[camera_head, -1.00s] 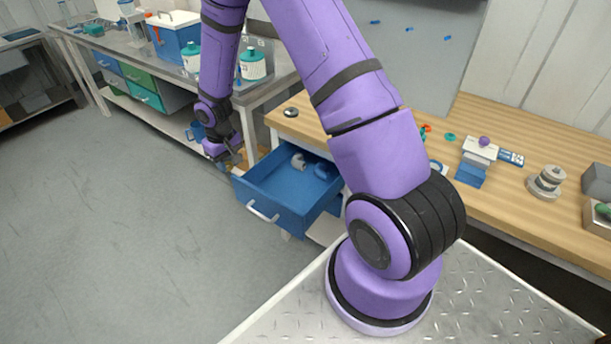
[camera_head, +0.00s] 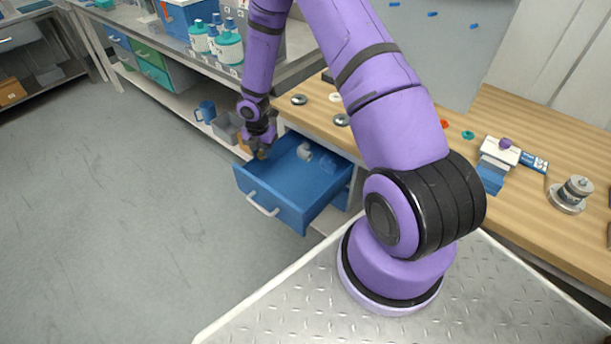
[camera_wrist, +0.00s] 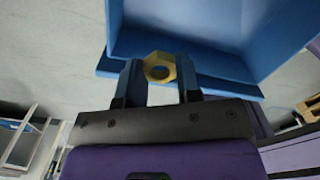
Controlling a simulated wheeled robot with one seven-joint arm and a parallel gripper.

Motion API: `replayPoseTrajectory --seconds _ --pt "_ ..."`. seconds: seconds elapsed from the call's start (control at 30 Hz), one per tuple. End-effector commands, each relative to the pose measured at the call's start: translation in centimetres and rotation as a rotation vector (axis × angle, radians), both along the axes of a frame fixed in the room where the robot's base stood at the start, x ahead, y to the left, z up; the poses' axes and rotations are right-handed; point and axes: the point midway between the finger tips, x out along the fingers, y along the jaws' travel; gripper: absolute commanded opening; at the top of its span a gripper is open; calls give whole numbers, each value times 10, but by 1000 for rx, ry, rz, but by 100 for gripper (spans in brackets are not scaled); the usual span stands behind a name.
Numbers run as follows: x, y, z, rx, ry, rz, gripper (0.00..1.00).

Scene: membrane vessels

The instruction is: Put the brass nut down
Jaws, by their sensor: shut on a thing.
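The brass nut (camera_wrist: 159,67) is a yellow hexagonal ring held between the two fingers of my gripper (camera_wrist: 160,80) in the wrist view. In the head view my gripper (camera_head: 262,153) is at the left end of the open blue drawer (camera_head: 285,185), near its rim, with the nut (camera_head: 261,155) small at the fingertips. In the wrist view the blue drawer (camera_wrist: 215,35) lies just beyond the nut. I cannot tell whether the nut touches the drawer.
White and blue fittings (camera_head: 305,152) lie at the drawer's back. The wooden bench (camera_head: 470,190) carries metal discs (camera_head: 341,120) and a stacked metal piece (camera_head: 572,192). A grey bin (camera_head: 227,127) and blue mug (camera_head: 205,110) stand on the shelf behind my gripper. The drawer's front is clear.

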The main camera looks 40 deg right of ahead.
Motion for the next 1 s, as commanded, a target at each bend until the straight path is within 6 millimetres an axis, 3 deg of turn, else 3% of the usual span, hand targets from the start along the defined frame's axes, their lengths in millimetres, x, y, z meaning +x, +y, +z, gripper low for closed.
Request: replayPoseTrajectory --seconds 0.3,0.5,0.7,1.0 --pt "-3 -13 -31 12 9 702 4" --pt "-4 -17 -43 18 8 1008 4" --pt "-5 -18 -53 20 7 1128 4" --pt "-5 -18 -101 20 9 1135 4"
